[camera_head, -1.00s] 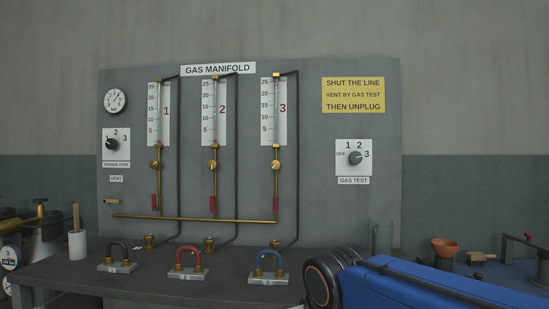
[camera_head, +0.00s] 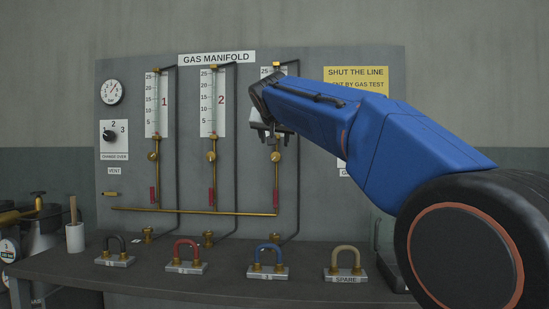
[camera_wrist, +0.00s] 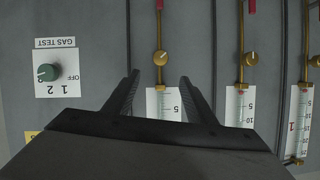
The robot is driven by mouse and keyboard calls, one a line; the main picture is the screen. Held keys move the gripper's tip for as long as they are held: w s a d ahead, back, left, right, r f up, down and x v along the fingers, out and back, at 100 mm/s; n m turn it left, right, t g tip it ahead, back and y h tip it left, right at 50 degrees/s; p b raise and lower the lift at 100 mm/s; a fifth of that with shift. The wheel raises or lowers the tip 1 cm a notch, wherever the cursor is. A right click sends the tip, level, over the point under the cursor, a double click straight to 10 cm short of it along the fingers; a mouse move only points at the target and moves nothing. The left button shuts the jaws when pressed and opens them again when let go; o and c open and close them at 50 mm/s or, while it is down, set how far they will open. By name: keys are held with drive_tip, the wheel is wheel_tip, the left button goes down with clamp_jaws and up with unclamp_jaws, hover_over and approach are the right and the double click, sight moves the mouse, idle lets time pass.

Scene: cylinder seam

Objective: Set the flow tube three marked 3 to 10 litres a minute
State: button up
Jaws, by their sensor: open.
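Flow tube three (camera_head: 277,66) is at the right of the three tubes in the head view. My arm covers most of its scale and its number. Its round brass knob (camera_head: 276,157) shows below my gripper (camera_head: 268,132). In the wrist view, which is upside down, the knob (camera_wrist: 160,58) lies just beyond the gap between my open fingers (camera_wrist: 160,78), apart from them. Part of the tube's white scale (camera_wrist: 165,104) shows between the fingers, with the 5 mark readable. I cannot make out its float. My gripper is empty.
Flow tube two (camera_head: 212,100) and tube one (camera_head: 157,102) stand to the left with their own knobs. The gas test knob (camera_wrist: 46,73) shows in the wrist view. A red handle (camera_head: 276,195) hangs below tube three. Padlock-shaped blocks, including a blue one (camera_head: 268,260), stand on the bench.

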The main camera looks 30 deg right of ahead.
sight(276, 154)
drive_tip(key=x, duration=1.7)
drive_tip(key=shift+w+d+r, duration=0.2)
drive_tip(key=shift+w+d, duration=0.05)
drive_tip(key=c, duration=1)
